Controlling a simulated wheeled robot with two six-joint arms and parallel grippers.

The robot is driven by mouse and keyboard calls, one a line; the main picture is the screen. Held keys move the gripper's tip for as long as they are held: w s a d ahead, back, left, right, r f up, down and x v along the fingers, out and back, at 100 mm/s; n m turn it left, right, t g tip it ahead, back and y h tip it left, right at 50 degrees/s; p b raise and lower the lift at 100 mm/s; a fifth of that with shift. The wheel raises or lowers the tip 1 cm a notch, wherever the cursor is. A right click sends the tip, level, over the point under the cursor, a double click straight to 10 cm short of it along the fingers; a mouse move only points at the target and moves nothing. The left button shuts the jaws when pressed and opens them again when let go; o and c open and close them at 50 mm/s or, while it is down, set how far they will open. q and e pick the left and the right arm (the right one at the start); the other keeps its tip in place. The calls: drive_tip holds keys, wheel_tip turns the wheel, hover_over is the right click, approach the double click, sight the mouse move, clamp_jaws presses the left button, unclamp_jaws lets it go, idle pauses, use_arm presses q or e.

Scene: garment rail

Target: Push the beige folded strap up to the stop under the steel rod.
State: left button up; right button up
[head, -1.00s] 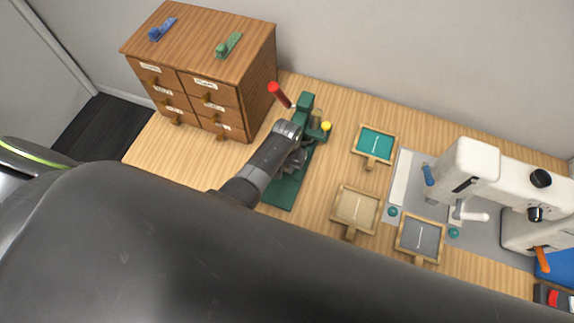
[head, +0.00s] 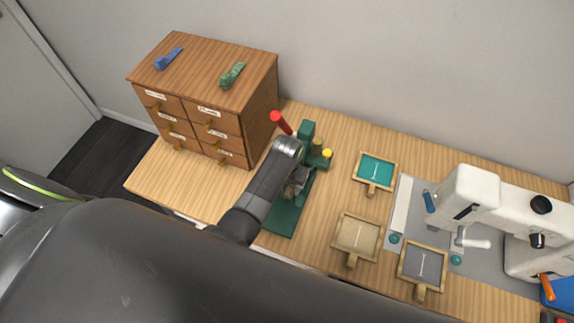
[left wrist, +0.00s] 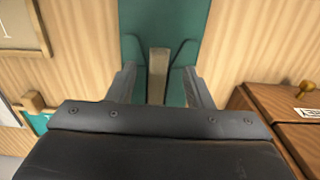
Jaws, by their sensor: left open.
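The green press (head: 285,218) stands on the wooden table, with a red handle (head: 281,122) and a yellow knob (head: 327,153). My left gripper (head: 300,180) is over its base; the arm hides part of the press in the head view. In the left wrist view a narrow beige strap (left wrist: 158,74) lies along the green base, between green side walls. My left gripper (left wrist: 160,88) is open, one finger on each side of the strap, with gaps between. The strap's near end is hidden by the gripper body. I cannot make out the steel rod or the stop. My right gripper is not in view.
A wooden drawer cabinet (head: 205,75) with blue and green clips on top stands left of the press. Framed trays, one teal (head: 375,169), one beige (head: 357,236) and one grey (head: 423,264), lie to the right. A white sewing machine (head: 475,195) stands beyond.

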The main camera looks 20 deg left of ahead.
use_arm(q)
wheel_tip(320, 180, up, 12)
drive_tip(key=b, duration=0.1)
drive_tip(key=shift+f, duration=0.1)
idle(0.4)
